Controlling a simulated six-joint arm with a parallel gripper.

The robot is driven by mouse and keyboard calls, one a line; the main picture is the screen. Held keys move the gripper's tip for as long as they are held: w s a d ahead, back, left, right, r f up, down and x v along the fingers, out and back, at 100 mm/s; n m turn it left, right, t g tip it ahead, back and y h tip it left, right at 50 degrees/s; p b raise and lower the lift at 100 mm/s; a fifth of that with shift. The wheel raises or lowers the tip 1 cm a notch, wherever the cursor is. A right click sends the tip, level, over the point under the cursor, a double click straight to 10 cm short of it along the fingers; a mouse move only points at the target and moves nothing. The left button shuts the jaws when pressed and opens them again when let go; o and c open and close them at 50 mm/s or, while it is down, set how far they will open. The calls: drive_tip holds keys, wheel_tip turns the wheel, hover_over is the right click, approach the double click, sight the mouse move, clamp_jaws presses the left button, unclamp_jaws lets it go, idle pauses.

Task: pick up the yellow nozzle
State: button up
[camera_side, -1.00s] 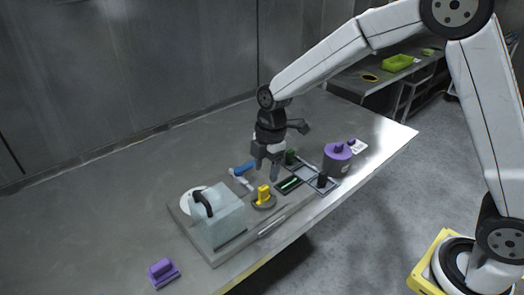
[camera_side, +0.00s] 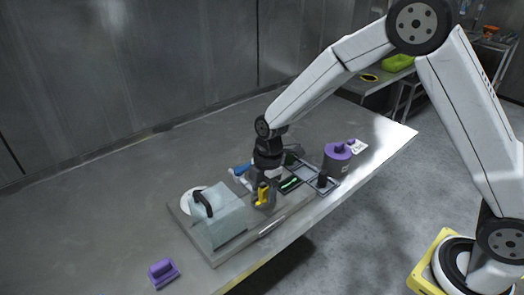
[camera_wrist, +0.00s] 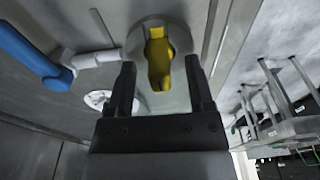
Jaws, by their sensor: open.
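The yellow nozzle (camera_side: 262,195) stands on a grey round base on the tray, just right of the pale box in the side view. In the wrist view the yellow nozzle (camera_wrist: 158,60) lies between my two fingers, near their tips. My gripper (camera_side: 264,193) is lowered at the nozzle, and its fingers partly hide the base in the side view. The wrist view shows my gripper (camera_wrist: 160,72) open, with a gap between each finger and the nozzle.
A pale box with a black handle (camera_side: 218,217) stands close on the left. A blue-handled tool (camera_wrist: 32,56) lies beside the nozzle. A purple-topped canister (camera_side: 337,158) and a dark rack (camera_side: 318,178) are on the right. A purple block (camera_side: 163,272) sits at front left.

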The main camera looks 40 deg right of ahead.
drive_tip(key=shift+c, duration=0.2)
idle(0.3)
clamp_jaws()
drive_tip(key=shift+r, duration=0.15)
drive_tip(key=shift+r, duration=0.85)
drive_tip(key=s+d+r, duration=0.2)
drive_tip(key=s+r, duration=0.9)
drive_tip(key=s, duration=0.2)
drive_tip(key=shift+s+d, duration=0.25)
drive_tip(key=shift+s, duration=0.15)
